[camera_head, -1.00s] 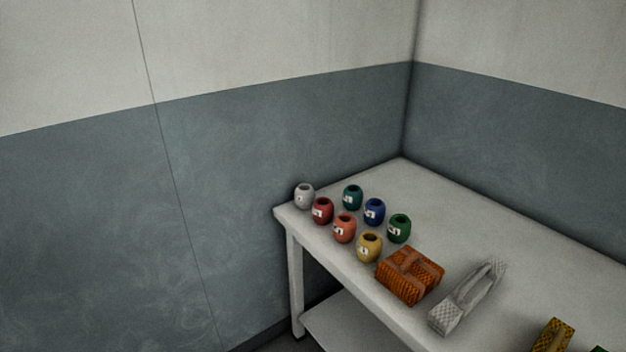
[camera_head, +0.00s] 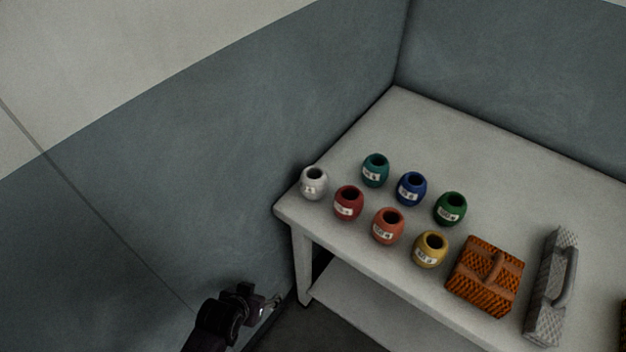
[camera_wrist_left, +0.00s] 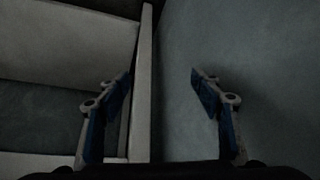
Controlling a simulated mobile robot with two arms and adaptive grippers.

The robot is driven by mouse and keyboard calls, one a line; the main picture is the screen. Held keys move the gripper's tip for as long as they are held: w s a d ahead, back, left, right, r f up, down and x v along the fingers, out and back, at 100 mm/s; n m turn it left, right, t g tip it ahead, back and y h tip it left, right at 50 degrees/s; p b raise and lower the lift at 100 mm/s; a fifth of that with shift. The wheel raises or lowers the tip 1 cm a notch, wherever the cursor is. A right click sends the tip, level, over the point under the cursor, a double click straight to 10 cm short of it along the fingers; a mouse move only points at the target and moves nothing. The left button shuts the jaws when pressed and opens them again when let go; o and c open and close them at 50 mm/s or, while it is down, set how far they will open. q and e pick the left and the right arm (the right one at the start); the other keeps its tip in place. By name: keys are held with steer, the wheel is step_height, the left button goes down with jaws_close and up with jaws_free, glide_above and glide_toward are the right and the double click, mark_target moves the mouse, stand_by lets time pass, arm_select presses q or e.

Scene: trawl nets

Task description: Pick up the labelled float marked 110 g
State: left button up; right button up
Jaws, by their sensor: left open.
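Several small labelled floats stand upright on the white table: white (camera_head: 314,183), dark red (camera_head: 348,203), orange-red (camera_head: 388,226), yellow (camera_head: 431,249), teal (camera_head: 375,170), blue (camera_head: 411,188) and green (camera_head: 450,209). Their labels are too small to read surely, so I cannot tell which is marked 110 g. My left gripper (camera_head: 272,301) is low at the left, in front of the wall and below the table top, apart from all floats. My right gripper is not seen.
The white table (camera_head: 400,120) stands in the wall corner and has a lower shelf (camera_head: 350,290). The table's back part is bare. The left wrist view shows the table's edge (camera_wrist_left: 143,85).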

arm_select(q)
steer(key=w+d+r+t, duration=0.15)
steer(key=w+r, duration=0.25)
steer(key=r, duration=0.5)
steer(key=m+t+h+p, duration=0.1)
steer(key=m+t+h, duration=0.1)
steer(key=t+h, duration=0.2)
glide_toward(307, 186)
steer(key=x, duration=0.6)
steer(key=shift+w+d+f, duration=0.1)
steer(key=shift+w+f, duration=0.1)
steer(key=shift+w, duration=0.1)
steer(key=shift+w+d, duration=0.2)
steer(key=shift+w, duration=0.1)
steer(key=shift+x, duration=0.9)
steer(key=x, duration=0.4)
steer(key=shift+d+f+p, duration=0.2)
steer(key=shift+p, duration=0.1)
steer(key=shift+w, duration=0.1)
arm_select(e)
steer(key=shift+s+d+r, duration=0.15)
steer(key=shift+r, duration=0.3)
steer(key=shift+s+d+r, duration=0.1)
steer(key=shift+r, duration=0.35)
